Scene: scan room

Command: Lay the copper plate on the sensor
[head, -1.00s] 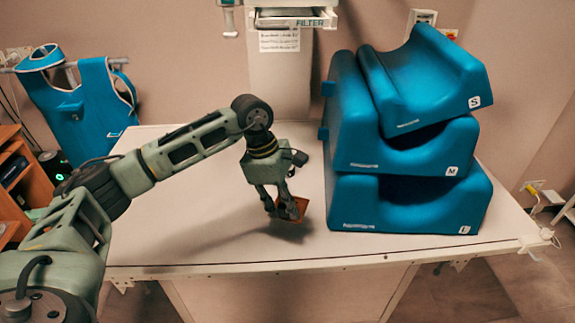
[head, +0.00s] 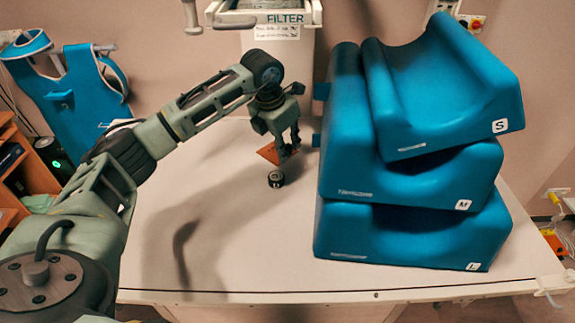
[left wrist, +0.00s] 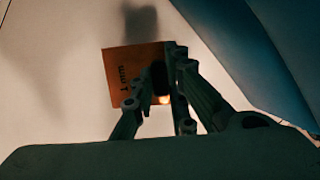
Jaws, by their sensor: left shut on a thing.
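The copper plate (head: 268,154) is a thin orange-brown square. My left gripper (head: 286,148) is shut on it and holds it tilted, above the table. In the left wrist view the plate (left wrist: 130,68) shows between the fingers (left wrist: 157,90), with "1 mm" marked on its face. The sensor (head: 276,179) looks like a small dark round puck on the table. It is just below the plate in the head view, and a gap of table shows between them. My right gripper is not in view.
Blue foam cushions (head: 400,232) marked S, M and L are stacked close to the right of the gripper. The white table (head: 230,265) is clear in front and to the left. A column with a FILTER tray (head: 285,18) stands behind.

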